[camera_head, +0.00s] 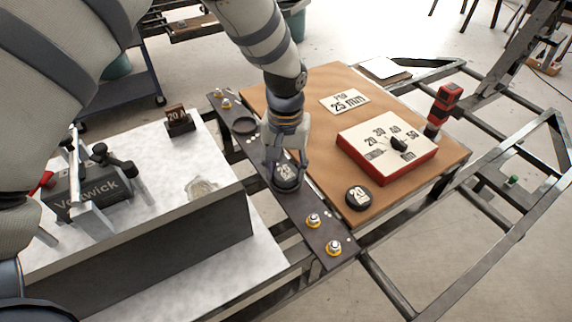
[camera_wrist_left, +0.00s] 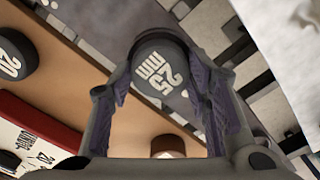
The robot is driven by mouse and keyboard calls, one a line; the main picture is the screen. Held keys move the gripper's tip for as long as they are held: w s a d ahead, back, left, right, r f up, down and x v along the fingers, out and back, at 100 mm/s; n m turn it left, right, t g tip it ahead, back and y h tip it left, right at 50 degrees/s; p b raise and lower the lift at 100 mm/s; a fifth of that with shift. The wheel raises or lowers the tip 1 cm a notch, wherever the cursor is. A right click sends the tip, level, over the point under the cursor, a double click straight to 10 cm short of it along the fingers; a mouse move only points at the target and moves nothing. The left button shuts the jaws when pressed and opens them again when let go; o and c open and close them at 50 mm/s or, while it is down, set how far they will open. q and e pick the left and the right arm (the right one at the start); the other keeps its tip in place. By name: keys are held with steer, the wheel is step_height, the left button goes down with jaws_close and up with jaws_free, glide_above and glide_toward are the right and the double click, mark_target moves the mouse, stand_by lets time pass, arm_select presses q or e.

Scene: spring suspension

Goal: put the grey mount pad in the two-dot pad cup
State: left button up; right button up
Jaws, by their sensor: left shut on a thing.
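My left gripper (camera_head: 286,180) points down over the dark base plate (camera_head: 309,216) and is shut on a dark grey round mount pad (camera_head: 287,170) marked 25. In the left wrist view the pad (camera_wrist_left: 160,72), marked "25 mm", sits between the fingers (camera_wrist_left: 160,95). The pad is low at the plate; the fingers hide its lower edge, so I cannot tell whether it rests in a cup. An empty round cup (camera_head: 243,125) lies farther back on the plate, with small pale dots close by. I cannot read which dots belong to which cup. My right gripper is out of view.
Another dark pad (camera_head: 358,197) marked 20 lies on the brown board (camera_head: 410,180). A red and white dial box (camera_head: 388,146), a "25 mm" card (camera_head: 344,101) and a red-topped tool (camera_head: 443,108) are to the right. Bolts (camera_head: 314,220) stand up from the plate. A vise (camera_head: 88,190) is at left.

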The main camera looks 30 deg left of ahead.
arm_select(q)
steer(key=shift+f, duration=0.2)
steer(key=o, duration=1.4)
steer(key=shift+c, duration=0.2)
